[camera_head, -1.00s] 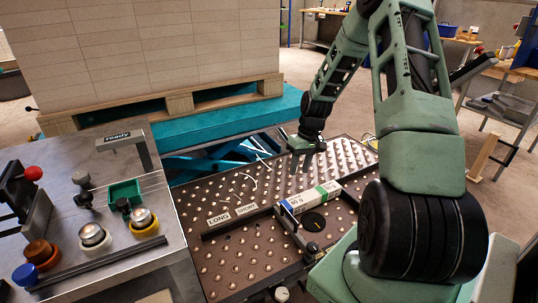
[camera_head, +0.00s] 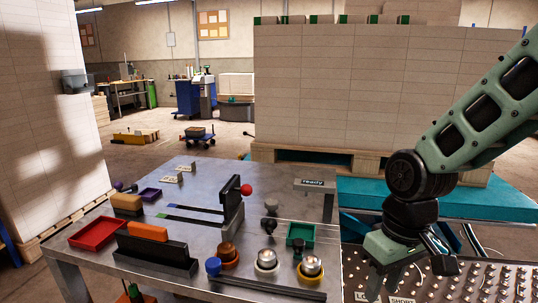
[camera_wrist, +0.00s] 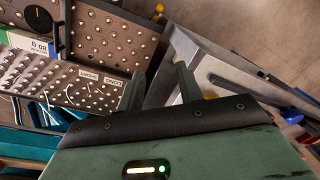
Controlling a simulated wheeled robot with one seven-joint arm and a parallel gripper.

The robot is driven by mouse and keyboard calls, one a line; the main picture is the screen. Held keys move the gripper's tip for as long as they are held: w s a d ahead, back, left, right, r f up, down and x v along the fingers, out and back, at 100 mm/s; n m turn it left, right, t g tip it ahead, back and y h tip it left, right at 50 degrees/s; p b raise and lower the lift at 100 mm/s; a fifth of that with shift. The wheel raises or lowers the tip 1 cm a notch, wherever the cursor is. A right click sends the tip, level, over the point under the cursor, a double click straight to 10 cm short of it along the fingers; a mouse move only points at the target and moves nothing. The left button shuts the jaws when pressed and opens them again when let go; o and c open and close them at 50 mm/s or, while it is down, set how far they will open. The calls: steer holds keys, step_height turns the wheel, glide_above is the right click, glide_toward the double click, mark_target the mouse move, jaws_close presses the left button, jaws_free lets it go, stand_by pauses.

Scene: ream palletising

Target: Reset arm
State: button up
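My gripper (camera_wrist: 158,82) is open in the wrist view, with its two dark fingers apart and nothing between them. In the head view my gripper (camera_head: 410,268) hangs at the lower right, over the ball-studded table (camera_head: 496,283). The arm reaches to it from the right edge. The LONG and SHORT labels on the ball table (camera_wrist: 72,75) show in the wrist view. A ream with an "80 g" end label (camera_wrist: 38,45) lies there at the left, apart from my gripper. The ream is not visible in the head view.
A steel bench (camera_head: 203,185) stands left of my gripper, with a red-knobbed lever (camera_head: 232,200), a red tray (camera_head: 96,233), a green tray (camera_head: 300,234) and several round buttons. A loaded pallet (camera_head: 330,158) stands behind on a teal lift. A tall stack (camera_head: 45,130) is far left.

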steer(key=s+a+r+n, duration=0.2)
steer(key=s+a, duration=0.2)
steer(key=s, duration=0.3)
steer(key=s+a+r+n, duration=0.1)
steer(key=s+a+n, duration=0.15)
steer(key=s, duration=0.45)
step_height(320, 180, up, 18)
steer(key=m+p, duration=0.1)
steer(key=p, duration=1.6)
steer(key=shift+a+f+p, duration=0.2)
steer(key=shift+a+p, duration=0.15)
steer(key=shift+a, duration=0.05)
steer(key=shift+w, duration=0.1)
